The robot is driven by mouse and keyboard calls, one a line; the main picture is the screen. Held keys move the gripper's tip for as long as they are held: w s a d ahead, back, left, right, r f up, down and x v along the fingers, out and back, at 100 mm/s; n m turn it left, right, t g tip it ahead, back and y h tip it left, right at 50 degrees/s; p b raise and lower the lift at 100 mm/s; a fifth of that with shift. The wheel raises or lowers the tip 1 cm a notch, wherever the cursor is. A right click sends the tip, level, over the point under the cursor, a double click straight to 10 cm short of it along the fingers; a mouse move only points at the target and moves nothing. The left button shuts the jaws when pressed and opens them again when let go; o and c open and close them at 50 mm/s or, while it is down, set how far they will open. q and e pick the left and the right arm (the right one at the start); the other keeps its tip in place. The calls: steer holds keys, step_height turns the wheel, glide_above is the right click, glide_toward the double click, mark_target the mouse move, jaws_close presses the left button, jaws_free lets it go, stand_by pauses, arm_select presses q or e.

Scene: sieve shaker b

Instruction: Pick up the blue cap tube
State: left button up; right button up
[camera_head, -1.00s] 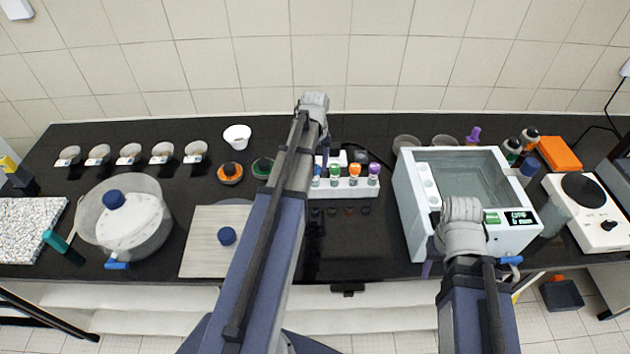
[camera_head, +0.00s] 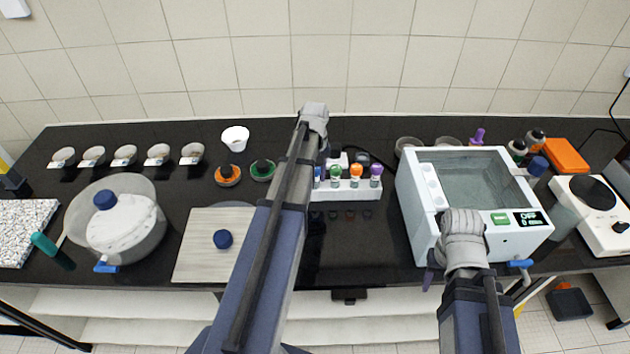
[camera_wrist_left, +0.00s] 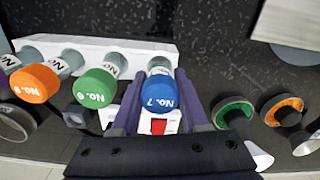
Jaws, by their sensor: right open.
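The blue cap tube, marked No. 7 on its cap (camera_wrist_left: 159,94), stands in the white rack (camera_wrist_left: 115,45). In the head view, its blue cap (camera_head: 317,171) shows at the rack's left end, just beside my left arm. My left gripper (camera_wrist_left: 159,85) is open, with one purple finger on each side of the blue cap. Whether the fingers touch it I cannot tell. In the head view, my left arm hides most of that gripper. My right gripper (camera_head: 429,279) is open and empty in front of the white water bath, its fingers mostly hidden by its wrist.
The rack also holds green (camera_head: 336,170), orange (camera_head: 356,170) and purple (camera_head: 376,170) capped tubes. The water bath (camera_head: 418,225) is right of the rack. A board (camera_head: 200,260) and a round pot (camera_head: 150,235) stand left. The black counter in front of the rack is clear.

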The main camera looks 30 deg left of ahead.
arm_select(q)
jaws_close()
steer(key=shift+r, duration=0.1)
arm_select(e)
steer(key=shift+r, duration=0.1)
